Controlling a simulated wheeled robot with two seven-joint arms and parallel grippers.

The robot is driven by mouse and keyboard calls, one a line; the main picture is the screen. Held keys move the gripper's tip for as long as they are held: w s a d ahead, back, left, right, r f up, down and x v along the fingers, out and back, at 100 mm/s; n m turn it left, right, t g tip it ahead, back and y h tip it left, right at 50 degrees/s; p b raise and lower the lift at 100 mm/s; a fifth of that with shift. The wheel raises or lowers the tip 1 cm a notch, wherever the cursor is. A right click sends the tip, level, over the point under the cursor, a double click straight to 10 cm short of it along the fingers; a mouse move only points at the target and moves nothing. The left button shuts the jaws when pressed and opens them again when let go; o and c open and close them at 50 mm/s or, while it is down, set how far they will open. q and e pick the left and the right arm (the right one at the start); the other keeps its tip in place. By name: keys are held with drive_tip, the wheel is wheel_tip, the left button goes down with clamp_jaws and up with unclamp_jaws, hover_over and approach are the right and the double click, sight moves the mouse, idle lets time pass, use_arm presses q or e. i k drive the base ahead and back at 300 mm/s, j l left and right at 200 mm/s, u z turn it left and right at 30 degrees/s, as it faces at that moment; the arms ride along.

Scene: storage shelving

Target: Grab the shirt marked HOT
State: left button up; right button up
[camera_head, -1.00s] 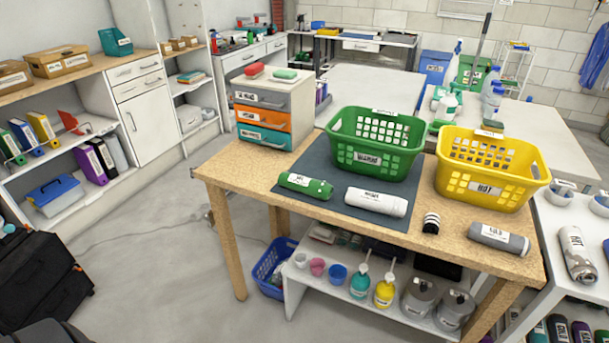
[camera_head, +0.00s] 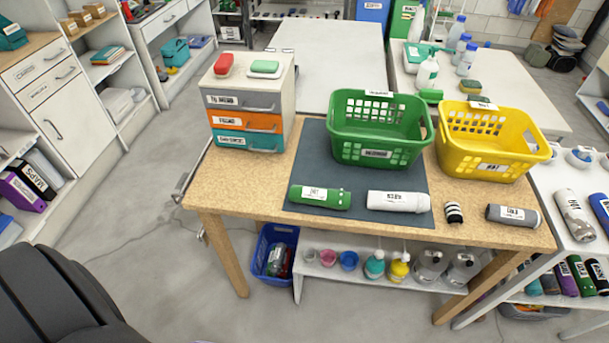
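Several rolled cloth items that look like shirts lie along the table (camera_head: 330,225) front. A green roll (camera_head: 320,197) and a white roll (camera_head: 398,201) lie on the dark mat (camera_head: 300,175). A grey roll (camera_head: 513,214) lies at the right end; its label seems to read COLD. On the white side table, a mottled grey-white roll (camera_head: 575,222) has a small label that may read HOT. The yellow basket (camera_head: 480,175) carries a label that reads HOT in the earlier view. A green basket (camera_head: 375,155) stands beside it. Neither gripper is in view.
A small drawer unit (camera_head: 245,103) stands at the table's back left. A black-and-white striped object (camera_head: 454,212) lies between two rolls. A blue roll (camera_head: 601,207) is at the right edge. A blue bin (camera_head: 272,250) stands below the table. The left floor is mostly clear.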

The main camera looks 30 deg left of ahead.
sight(339, 199)
drive_tip(key=j+z, duration=0.15)
drive_tip(key=j, duration=0.4)
drive_tip(key=j+z, duration=0.1)
drive_tip(key=j, duration=0.4)
drive_tip(key=j+z, duration=0.15)
drive_tip(key=j, duration=0.4)
drive_tip(key=k+j+z, duration=0.15)
drive_tip(key=j, duration=0.35)
drive_tip(key=j+z, duration=0.1)
drive_tip(key=j, duration=0.4)
drive_tip(key=k+j+z, duration=0.15)
drive_tip(key=j, duration=0.35)
drive_tip(key=k+j+z, duration=0.1)
drive_tip(key=j, duration=0.4)
drive_tip(key=k+j+z, duration=0.15)
drive_tip(key=j, duration=0.35)
